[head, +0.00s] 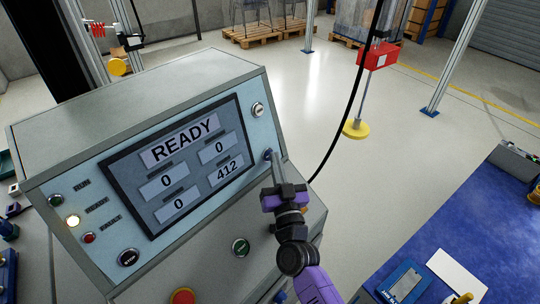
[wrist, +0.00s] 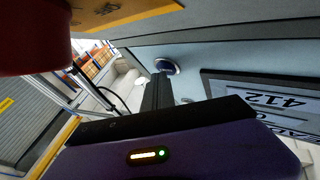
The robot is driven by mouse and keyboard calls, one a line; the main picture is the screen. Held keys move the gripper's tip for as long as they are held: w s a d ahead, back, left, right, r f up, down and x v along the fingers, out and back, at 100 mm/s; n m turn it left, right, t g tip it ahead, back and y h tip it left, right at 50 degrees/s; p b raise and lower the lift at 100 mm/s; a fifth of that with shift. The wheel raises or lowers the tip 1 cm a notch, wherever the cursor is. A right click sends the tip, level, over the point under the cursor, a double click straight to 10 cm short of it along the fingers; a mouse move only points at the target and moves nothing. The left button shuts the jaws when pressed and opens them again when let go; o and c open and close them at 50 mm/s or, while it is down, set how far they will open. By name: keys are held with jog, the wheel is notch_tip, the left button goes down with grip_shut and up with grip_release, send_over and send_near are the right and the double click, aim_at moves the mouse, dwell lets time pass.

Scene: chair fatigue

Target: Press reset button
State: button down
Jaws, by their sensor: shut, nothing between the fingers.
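The grey control console has a tilted light-blue front panel (head: 85,190) with a dark-framed display reading READY, several zeros and 412. A small round blue button (head: 268,154), seemingly the reset button, sits at the panel's right edge; its label is not readable. My gripper (head: 277,160) is shut and empty, its fingertips right at this button and partly covering it. In the wrist view the blue button (wrist: 167,66) shows just beyond the tips of my shut fingers (wrist: 160,78). I cannot tell whether they touch.
A light round knob (head: 258,109) sits above the blue button. A green button (head: 240,247), a black stop button (head: 128,257) and a red button (head: 183,297) are lower on the console. A black cable (head: 352,100) hangs right of my gripper. A blue-topped bench (head: 440,225) stands at right.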

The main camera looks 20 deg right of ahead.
jog(key=shift+s, duration=0.1)
jog(key=shift+s+d, duration=0.3)
jog(key=shift+s, duration=0.25)
jog(key=s, duration=0.1)
jog(key=s+d+r, duration=0.1)
jog(key=s+d, duration=0.1)
jog(key=s, duration=0.1)
jog(key=shift+s+d+r, duration=0.1)
jog(key=shift+d+r, duration=0.1)
jog(key=shift+d, duration=0.05)
dwell(0.9)
